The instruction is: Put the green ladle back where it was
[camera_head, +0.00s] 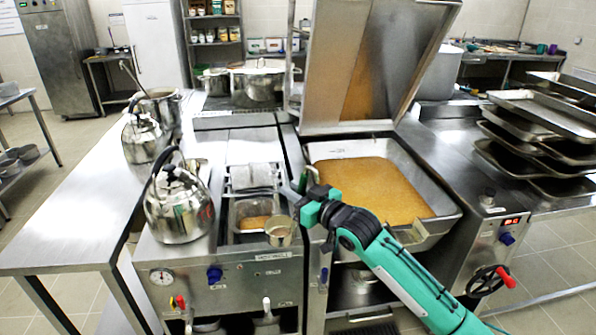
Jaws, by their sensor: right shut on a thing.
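The ladle's green handle (311,178) shows just above my right gripper (308,208), at the left rim of the wide pan. My right gripper is shut on the ladle; its fingers hide part of the handle. A small metal bowl-like cup (281,234) hangs just left of and below the gripper, at the front edge of the fryer well; it looks like the ladle's bowl, but the join is hard to see. My left gripper is not in view.
A tilting pan (440,215) of yellow-brown liquid stands right of the gripper, its lid (375,60) raised. A fryer well (240,212) is at left, beside a kettle (180,205). Stacked trays (545,115) stand far right. The left counter (70,220) is mostly clear.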

